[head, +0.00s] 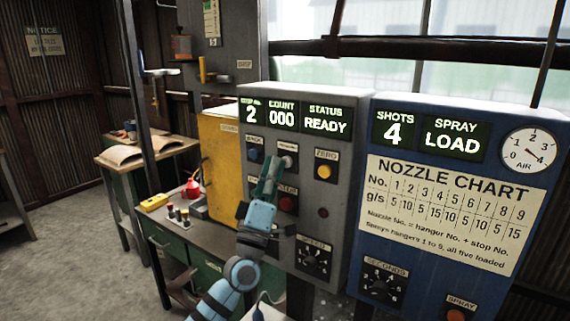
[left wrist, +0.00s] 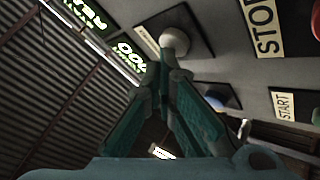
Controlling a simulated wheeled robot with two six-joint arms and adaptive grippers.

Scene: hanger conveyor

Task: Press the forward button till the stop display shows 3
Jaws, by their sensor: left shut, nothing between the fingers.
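The grey control panel (head: 338,215) shows a stop display (head: 251,112) reading 2. Below it are a blue button (head: 254,155) and a white button (head: 287,162), each with a small label too small to read surely. My left gripper (head: 274,162) is shut and empty, its fingertips just left of the white button in the head view. In the left wrist view the shut fingertips (left wrist: 170,70) point at the round white button (left wrist: 174,42), very near it; I cannot tell whether they touch. My right gripper is not in view.
The panel also has a count display (head: 282,116) at 000, a status display (head: 325,120) reading READY, a yellow button (head: 323,172), a red button (head: 287,203) and a speed dial (head: 315,262). A blue spray panel (head: 395,275) stands right, a yellow cabinet (head: 222,160) left.

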